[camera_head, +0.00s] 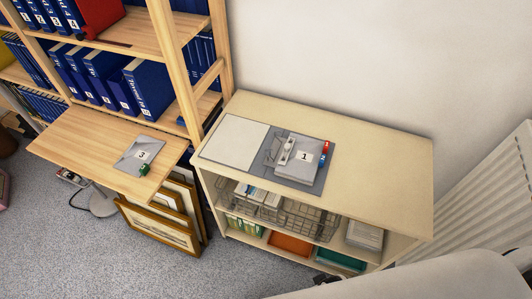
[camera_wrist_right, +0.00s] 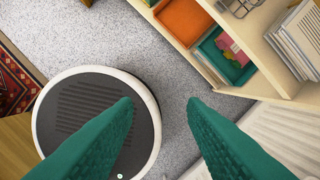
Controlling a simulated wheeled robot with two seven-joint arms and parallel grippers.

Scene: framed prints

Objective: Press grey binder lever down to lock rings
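The grey binder (camera_head: 257,150) lies open on top of the low wooden cabinet in the head view. Its ring mechanism (camera_head: 286,150) runs along the middle, and a paper stack marked 1 (camera_head: 300,162) lies on the right side. The lever and rings are too small to tell whether they are locked. My right gripper (camera_wrist_right: 160,108) shows in the right wrist view as two green fingers, spread apart and empty over the floor, away from the binder. My left gripper is not in view.
The cabinet (camera_head: 385,165) has bare top to the right of the binder. A bookshelf (camera_head: 175,60) stands left, a radiator (camera_head: 490,190) right.

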